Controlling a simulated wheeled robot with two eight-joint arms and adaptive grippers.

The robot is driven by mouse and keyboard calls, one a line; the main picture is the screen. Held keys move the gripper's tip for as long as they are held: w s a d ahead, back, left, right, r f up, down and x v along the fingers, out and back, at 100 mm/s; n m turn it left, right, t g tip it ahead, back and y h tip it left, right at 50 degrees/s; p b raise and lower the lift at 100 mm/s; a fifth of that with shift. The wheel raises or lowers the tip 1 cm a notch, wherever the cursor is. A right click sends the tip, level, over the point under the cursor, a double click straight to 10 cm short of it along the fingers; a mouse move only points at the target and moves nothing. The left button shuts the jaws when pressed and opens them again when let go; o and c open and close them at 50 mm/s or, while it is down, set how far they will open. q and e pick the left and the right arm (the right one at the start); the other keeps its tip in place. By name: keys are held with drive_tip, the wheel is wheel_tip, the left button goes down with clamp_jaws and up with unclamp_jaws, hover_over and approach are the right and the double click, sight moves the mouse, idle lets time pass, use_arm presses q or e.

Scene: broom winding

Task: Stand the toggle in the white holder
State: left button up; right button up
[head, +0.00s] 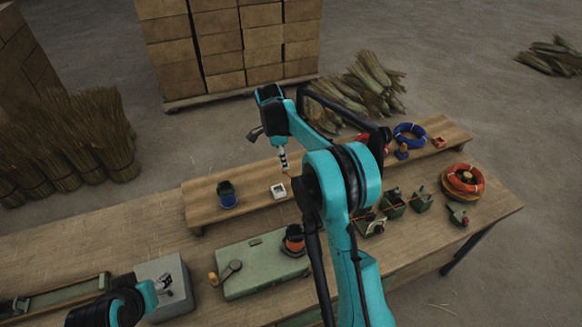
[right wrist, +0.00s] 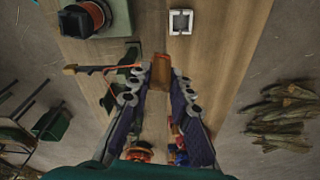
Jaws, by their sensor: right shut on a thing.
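The toggle (right wrist: 162,67), a short brown wooden block, is between the fingertips of my right gripper (right wrist: 161,82) in the right wrist view. The gripper is shut on it. In the head view my right gripper (head: 284,162) hangs above the raised wooden shelf, just behind the white holder. The white holder (head: 278,191) is a small square frame on that shelf. It also shows in the right wrist view (right wrist: 181,22), apart from the toggle, and looks empty. My left gripper (head: 162,284) is beside a grey block at the lower left; its jaws are too small to read.
A dark blue-based cup (head: 227,195) stands left of the holder on the shelf (head: 205,213). A green winding plate (head: 262,268) with an orange spool (head: 294,241) lies in front. Green bins (head: 393,204) and orange rings (head: 463,181) are to the right.

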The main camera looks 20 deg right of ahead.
drive_tip(key=w, duration=0.2)
drive_tip(key=shift+w+a, duration=0.2)
drive_tip(key=shift+w, duration=0.1)
wheel_tip(320, 180, down, 11)
drive_tip(key=w+b, duration=0.1)
drive_tip(key=b, duration=0.5)
drive_tip(key=shift+w+a, duration=0.15)
drive_tip(key=shift+a, duration=0.3)
idle(0.5)
drive_tip(key=shift+f+b, duration=0.4)
drive_tip(key=shift+f, duration=0.1)
drive_tip(key=shift+f, duration=0.1)
idle(0.8)
drive_tip(key=shift+f+b, duration=1.05)
drive_tip(key=shift+f, duration=0.45)
